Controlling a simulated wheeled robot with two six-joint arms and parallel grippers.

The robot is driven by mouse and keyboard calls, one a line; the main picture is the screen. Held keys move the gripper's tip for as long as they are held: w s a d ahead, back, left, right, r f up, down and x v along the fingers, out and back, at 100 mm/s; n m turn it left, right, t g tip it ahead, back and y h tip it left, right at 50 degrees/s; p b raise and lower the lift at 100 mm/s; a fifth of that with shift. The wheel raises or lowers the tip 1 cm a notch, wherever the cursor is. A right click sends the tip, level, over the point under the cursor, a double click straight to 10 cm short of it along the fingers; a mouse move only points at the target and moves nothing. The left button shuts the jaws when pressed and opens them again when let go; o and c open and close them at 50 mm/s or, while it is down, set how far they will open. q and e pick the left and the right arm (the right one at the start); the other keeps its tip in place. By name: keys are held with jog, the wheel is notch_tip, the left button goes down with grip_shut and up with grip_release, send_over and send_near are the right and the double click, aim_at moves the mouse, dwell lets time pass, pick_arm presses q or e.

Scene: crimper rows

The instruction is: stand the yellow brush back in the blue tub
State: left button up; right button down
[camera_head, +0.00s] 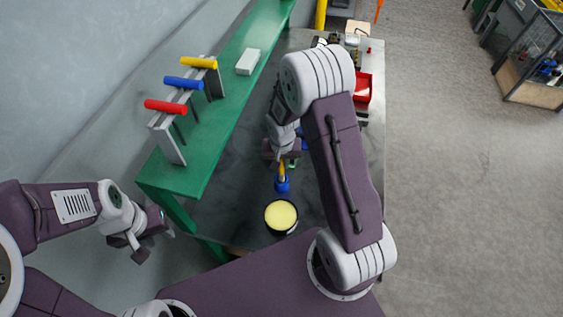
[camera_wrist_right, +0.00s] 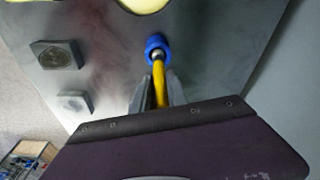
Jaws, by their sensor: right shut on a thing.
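The yellow brush (camera_head: 282,169) is held in my right gripper (camera_head: 282,157), which is shut on its handle. In the right wrist view the brush (camera_wrist_right: 159,83) runs between the fingers of the right gripper (camera_wrist_right: 155,92), its metal collar at the mouth of the small blue tub (camera_wrist_right: 154,42). In the head view the blue tub (camera_head: 282,185) is just below the gripper. The brush's lower end is hidden at the tub, and I cannot tell how deep it sits. My left gripper (camera_head: 152,243) is empty, its fingers apart, left of the bench.
A round dark pot with pale yellow contents (camera_head: 281,215) stands close to the tub. A green shelf (camera_head: 215,140) runs along the left, with a rack of red, blue and yellow handles (camera_head: 184,82) and a white block (camera_head: 248,62). A red bin (camera_head: 363,88) is further back.

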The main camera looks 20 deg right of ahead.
aim_at(281, 169)
jog(key=shift+f+b, duration=1.95)
jog(key=shift+f, duration=0.2)
jog(key=c, duration=1.2)
grip_release()
jog(key=shift+c, duration=0.2)
notch_tip(281, 169, up, 9)
jog(key=s, duration=0.1)
jog(key=shift+s+a+b, duration=0.15)
jog(key=shift+a+b, duration=0.1)
jog(key=shift+b, duration=0.15)
